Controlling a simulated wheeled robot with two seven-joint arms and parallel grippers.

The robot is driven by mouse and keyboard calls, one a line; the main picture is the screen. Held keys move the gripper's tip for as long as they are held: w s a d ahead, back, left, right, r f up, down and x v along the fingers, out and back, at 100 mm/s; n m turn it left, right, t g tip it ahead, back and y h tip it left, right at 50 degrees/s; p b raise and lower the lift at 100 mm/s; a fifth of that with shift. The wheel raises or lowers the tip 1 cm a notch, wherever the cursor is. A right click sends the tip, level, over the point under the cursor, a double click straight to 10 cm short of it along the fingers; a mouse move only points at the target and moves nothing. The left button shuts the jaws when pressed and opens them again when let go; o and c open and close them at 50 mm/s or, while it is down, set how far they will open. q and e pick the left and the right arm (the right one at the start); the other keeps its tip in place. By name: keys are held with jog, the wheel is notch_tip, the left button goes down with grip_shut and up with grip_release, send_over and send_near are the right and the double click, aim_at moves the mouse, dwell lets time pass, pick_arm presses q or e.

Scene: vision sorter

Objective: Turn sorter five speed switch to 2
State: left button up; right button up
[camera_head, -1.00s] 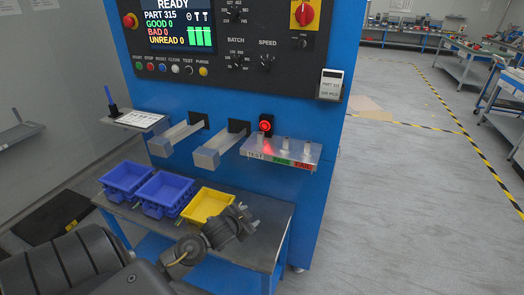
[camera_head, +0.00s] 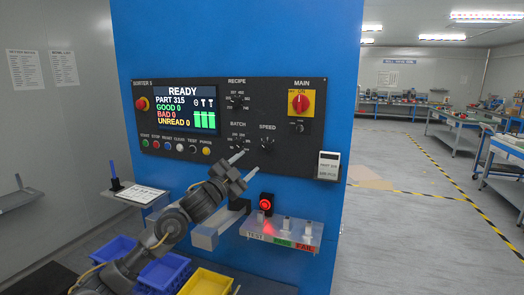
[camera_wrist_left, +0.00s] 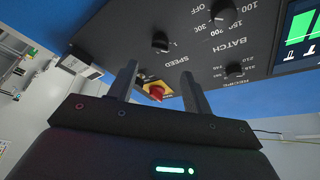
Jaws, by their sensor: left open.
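The SPEED switch is a small black knob (camera_head: 267,145) on the dark panel of the blue machine marked SORTER 5. Its numbers are too small to read in the head view. In the left wrist view the SPEED knob (camera_wrist_left: 160,42) appears upside down, just beyond and between the fingers. My left gripper (camera_head: 248,163) is open and empty, below and left of the SPEED knob and apart from it. Its two fingers also show in the left wrist view (camera_wrist_left: 157,75). My right gripper is in neither view.
The BATCH knob (camera_head: 238,146) sits just left of SPEED, with the RECIPE knob (camera_head: 237,99) above. The red MAIN switch (camera_head: 300,102) is upper right. Below are a lit red button (camera_head: 265,204) and a shelf. Blue (camera_head: 118,248) and yellow (camera_head: 207,283) bins stand lower.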

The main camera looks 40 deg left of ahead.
aim_at(265, 148)
pick_arm(q)
jog(key=p+x, duration=0.3)
jog(key=x, duration=0.5)
jog(key=shift+w+r, duration=0.1)
jog(key=shift+w, duration=0.45)
jog(key=c, duration=1)
